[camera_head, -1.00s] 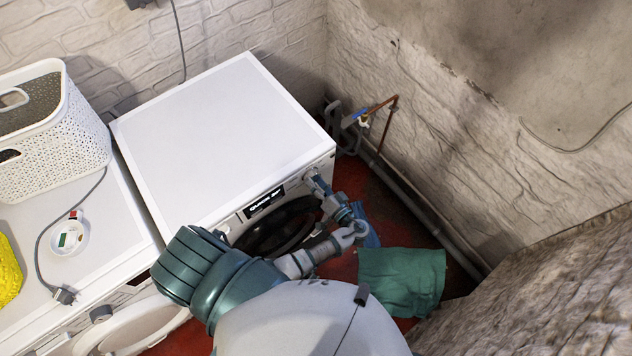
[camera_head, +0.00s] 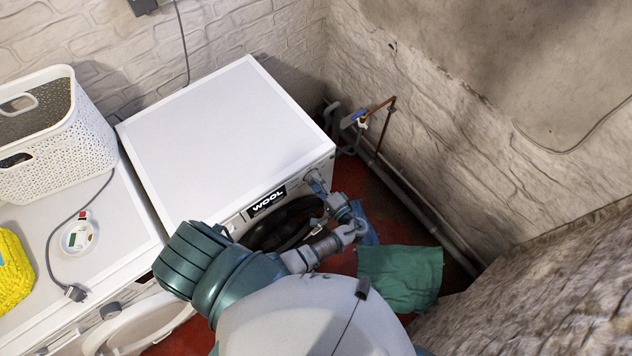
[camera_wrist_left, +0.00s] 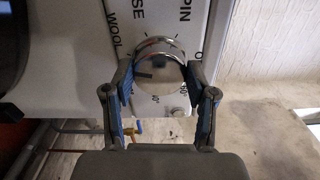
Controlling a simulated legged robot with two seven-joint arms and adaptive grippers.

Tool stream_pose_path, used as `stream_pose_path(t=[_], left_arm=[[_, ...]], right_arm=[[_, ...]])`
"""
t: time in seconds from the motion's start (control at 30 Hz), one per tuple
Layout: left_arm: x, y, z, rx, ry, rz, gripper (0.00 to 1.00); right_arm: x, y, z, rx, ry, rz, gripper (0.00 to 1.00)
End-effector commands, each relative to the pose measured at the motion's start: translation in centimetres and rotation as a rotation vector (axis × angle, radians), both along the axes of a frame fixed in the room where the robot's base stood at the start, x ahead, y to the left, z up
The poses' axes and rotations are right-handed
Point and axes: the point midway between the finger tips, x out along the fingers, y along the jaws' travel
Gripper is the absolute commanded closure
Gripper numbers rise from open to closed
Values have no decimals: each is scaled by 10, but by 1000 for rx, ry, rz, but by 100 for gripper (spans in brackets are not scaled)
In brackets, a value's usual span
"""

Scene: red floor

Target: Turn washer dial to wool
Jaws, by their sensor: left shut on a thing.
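The white washer (camera_head: 225,140) stands in the middle of the head view. Its display (camera_head: 266,201) reads "WOOL". My left gripper (camera_head: 317,184) is at the right end of the washer's front panel, shut on the dial. In the left wrist view the round silver dial (camera_wrist_left: 160,65) sits between the two blue-padded fingers of the left gripper (camera_wrist_left: 159,84). Printed words around the dial include "WOOL" and part of "SPIN". A dark mark shows on the dial's face. My right gripper is not in view.
A second white machine with an open round door (camera_head: 135,325) stands at the left. It carries a white basket (camera_head: 55,150), a yellow cloth (camera_head: 12,270) and a cable. Green cloth (camera_head: 400,278) lies right of my arm. Pipes run along the right wall.

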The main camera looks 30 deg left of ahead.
Motion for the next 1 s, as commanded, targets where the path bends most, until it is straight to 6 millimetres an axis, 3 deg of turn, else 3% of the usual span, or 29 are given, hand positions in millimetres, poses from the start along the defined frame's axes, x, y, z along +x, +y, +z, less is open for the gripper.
stream_pose_path(t=[0.73,0.77,0.8,0.87,1.0], left_arm=[[3,-1,2,35,82,-8,78],[3,-1,2,35,82,-8,41],[3,-1,2,35,82,-7,31],[3,-1,1,35,82,-6,17],[2,-1,1,35,84,-4,17]], right_arm=[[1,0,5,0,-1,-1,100],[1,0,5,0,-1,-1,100],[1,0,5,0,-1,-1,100],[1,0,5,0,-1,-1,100],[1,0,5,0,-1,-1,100]])
